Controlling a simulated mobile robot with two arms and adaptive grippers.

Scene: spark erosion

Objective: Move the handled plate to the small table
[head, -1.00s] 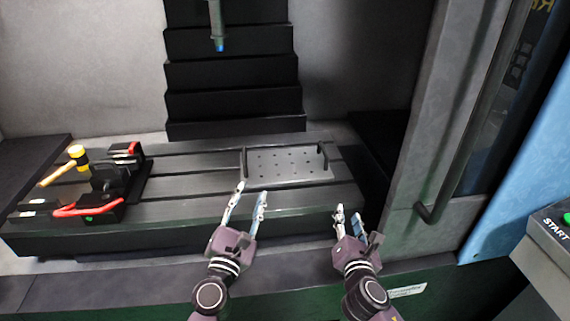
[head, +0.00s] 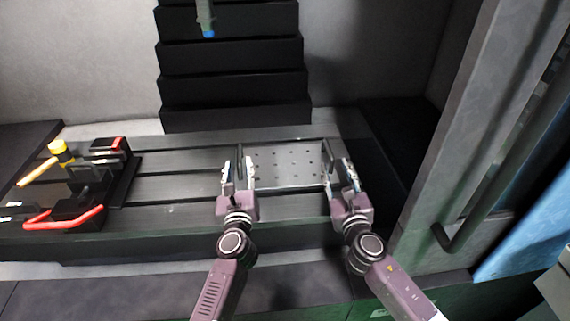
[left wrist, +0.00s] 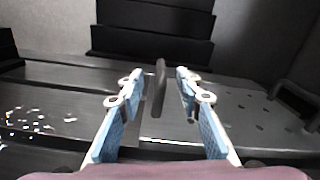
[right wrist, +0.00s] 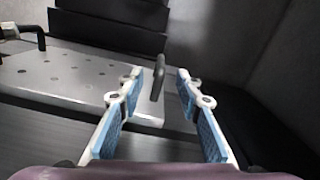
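The handled plate (head: 287,168) is a grey perforated plate with a dark upright handle at each end, lying on the slotted machine bed. My left gripper (head: 238,172) is at its left handle, and my right gripper (head: 340,172) is at its right handle. In the left wrist view, the left handle (left wrist: 160,88) stands between the open fingers (left wrist: 158,88). In the right wrist view, the right handle (right wrist: 158,78) stands between the open fingers (right wrist: 158,86). Neither gripper appears closed on its handle. I do not see the small table.
A black vise (head: 88,190) with a red handle and a yellow-headed mallet (head: 57,150) sit on the bed's left. A black stepped cover (head: 232,70) rises behind. A tool head (head: 205,20) hangs above. A door frame with a bar handle (head: 490,175) stands on the right.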

